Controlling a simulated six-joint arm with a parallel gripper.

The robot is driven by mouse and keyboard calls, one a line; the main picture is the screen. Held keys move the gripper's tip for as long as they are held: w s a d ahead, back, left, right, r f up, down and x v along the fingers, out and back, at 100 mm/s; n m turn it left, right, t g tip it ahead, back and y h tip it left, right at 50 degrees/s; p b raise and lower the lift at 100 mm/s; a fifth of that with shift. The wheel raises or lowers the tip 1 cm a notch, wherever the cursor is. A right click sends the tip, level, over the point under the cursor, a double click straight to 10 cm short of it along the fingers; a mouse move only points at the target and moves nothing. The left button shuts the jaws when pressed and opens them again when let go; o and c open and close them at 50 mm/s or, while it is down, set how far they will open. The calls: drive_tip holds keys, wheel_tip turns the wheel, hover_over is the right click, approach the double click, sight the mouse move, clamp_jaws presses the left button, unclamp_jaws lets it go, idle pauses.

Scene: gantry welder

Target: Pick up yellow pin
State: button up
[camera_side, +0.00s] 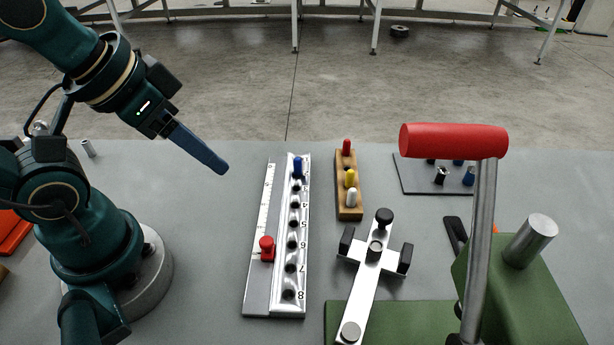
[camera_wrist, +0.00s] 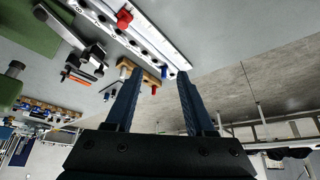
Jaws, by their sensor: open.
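The yellow pin (camera_side: 350,178) stands upright in a small wooden block (camera_side: 348,212), between a red pin (camera_side: 347,147) and a white pin (camera_side: 352,197). My gripper (camera_side: 218,169) is in the air to the left of the block, beyond the metal rail, and holds nothing. In the wrist view my gripper (camera_wrist: 160,73) shows two blue fingers spread apart. The wooden block (camera_wrist: 128,63) lies partly behind the left finger there. I cannot make out the yellow pin in that view; the finger seems to cover it.
A numbered metal rail (camera_side: 288,309) with a blue pin (camera_side: 298,167) and a red knob (camera_side: 267,248) lies left of the block. A toggle clamp (camera_side: 375,262) with a red-handled lever (camera_side: 454,140) stands in front right. A dark plate (camera_side: 408,181) lies behind right.

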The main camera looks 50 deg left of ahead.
drive_tip(key=w+r+n+t, duration=0.1)
drive_tip(key=w+r, duration=0.3)
drive_tip(key=w, duration=0.2)
drive_tip(key=m+g, duration=0.1)
drive_tip(key=g, duration=0.1)
hover_over(349, 173)
drive_tip(key=s, duration=0.2)
wheel_tip(349, 173, down, 12)
drive_tip(key=shift+w+a, duration=0.1)
drive_tip(key=shift+f, duration=0.65)
drive_tip(key=shift+x, duration=2.1)
drive_tip(key=shift+r, duration=0.1)
